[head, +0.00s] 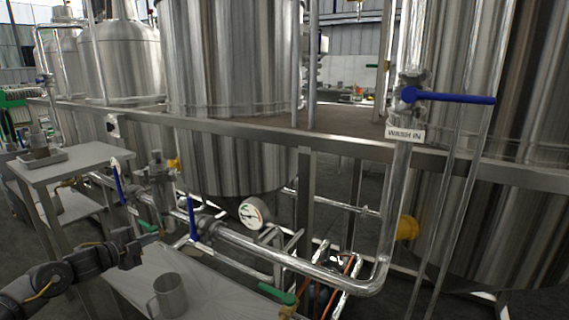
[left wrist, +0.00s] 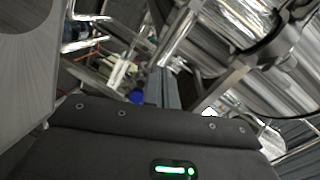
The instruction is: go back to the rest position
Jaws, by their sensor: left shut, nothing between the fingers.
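My left gripper (head: 154,238) reaches in from the lower left in the head view, on the end of my dark arm. Its fingers are shut with nothing between them, beside the lower pipework and above the back edge of a grey table. In the left wrist view the closed fingers (left wrist: 165,88) point away from the camera toward blurred pipes. My right gripper is in neither view.
A metal mug (head: 168,297) stands on the grey table (head: 205,283) below the gripper. Pipes with blue valve handles (head: 193,218) and a round gauge (head: 253,213) are close by. Large steel tanks (head: 235,80) stand behind a rail. A side table (head: 75,160) is at left.

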